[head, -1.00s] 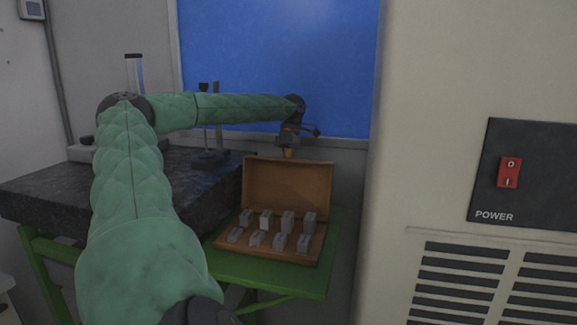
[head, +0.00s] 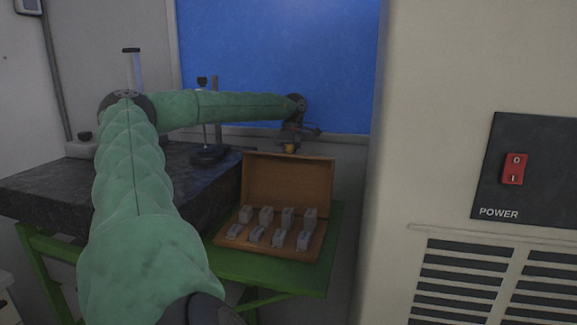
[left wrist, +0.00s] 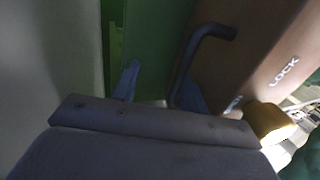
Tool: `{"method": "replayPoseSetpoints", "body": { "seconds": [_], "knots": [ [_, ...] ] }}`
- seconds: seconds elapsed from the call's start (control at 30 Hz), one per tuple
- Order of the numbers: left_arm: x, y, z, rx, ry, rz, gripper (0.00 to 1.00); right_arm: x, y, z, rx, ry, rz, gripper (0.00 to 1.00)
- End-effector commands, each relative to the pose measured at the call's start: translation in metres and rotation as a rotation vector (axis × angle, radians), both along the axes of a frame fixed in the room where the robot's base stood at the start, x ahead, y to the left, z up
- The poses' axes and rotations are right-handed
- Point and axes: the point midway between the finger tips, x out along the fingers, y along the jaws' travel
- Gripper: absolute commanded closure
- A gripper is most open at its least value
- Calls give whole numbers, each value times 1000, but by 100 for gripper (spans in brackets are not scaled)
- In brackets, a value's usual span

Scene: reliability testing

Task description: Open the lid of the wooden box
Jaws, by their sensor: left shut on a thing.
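The wooden box (head: 228,243) stands open on a green stand. Its brown lid (head: 288,183) is raised nearly upright at the back, inner face towards me. Several grey metal blocks sit in rows in the base. My left gripper (head: 291,140) is just behind and above the lid's top edge; its fingers are hard to make out there. In the left wrist view the lid's brown outer face (left wrist: 255,45) bears the word LOCK, with a dark bent handle (left wrist: 205,40) beside it. My left gripper (left wrist: 160,92) is close against the handle and appears shut on it; the contact is dim.
A dark stone table (head: 60,185) with instrument stands lies left of the box. A large beige cabinet (head: 440,80) with a red power switch (head: 514,168) closes off the right. A blue panel (head: 280,50) is behind. The green stand (head: 270,272) has bare room in front of the box.

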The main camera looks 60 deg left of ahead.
Motion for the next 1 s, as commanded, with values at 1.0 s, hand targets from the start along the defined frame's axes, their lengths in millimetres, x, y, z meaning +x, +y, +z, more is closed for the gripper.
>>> {"method": "replayPoseSetpoints", "body": {
  "seconds": [1.0],
  "knots": [
    [16,18,75,3,-3,1,68,-1,0,-1,2,0,-1,64]
  ]
}}
